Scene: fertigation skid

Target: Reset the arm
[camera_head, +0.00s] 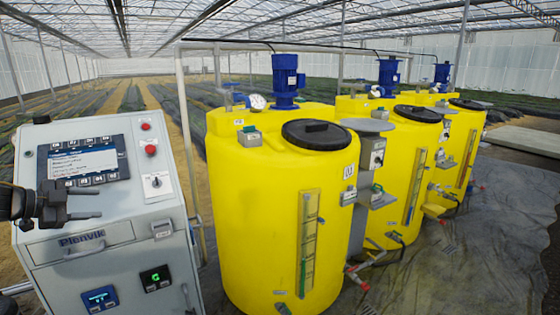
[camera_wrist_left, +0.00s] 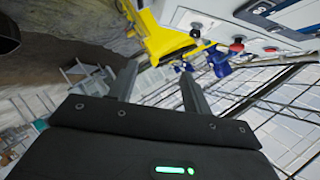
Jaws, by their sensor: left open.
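My left gripper (camera_head: 88,204) comes in from the left edge in the head view, in front of the grey control cabinet (camera_head: 113,247). Its two fingers are apart with nothing between them. In the left wrist view the gripper (camera_wrist_left: 158,82) also shows its two dark fingers spread and empty. The cabinet's screen (camera_head: 83,162) and buttons sit just above the gripper in the head view. The cabinet panel shows at the upper right of the wrist view (camera_wrist_left: 245,30). Whether the gripper touches the cabinet front cannot be told. My right gripper is not in view.
Several yellow tanks (camera_head: 265,200) with black lids and blue motors stand right of the cabinet. A red button (camera_head: 151,149) and a rotary switch (camera_head: 156,182) are on the cabinet's sloped panel. Pipes and valves stick out low between the tanks. Dark floor sheet (camera_head: 450,265) is clear at right.

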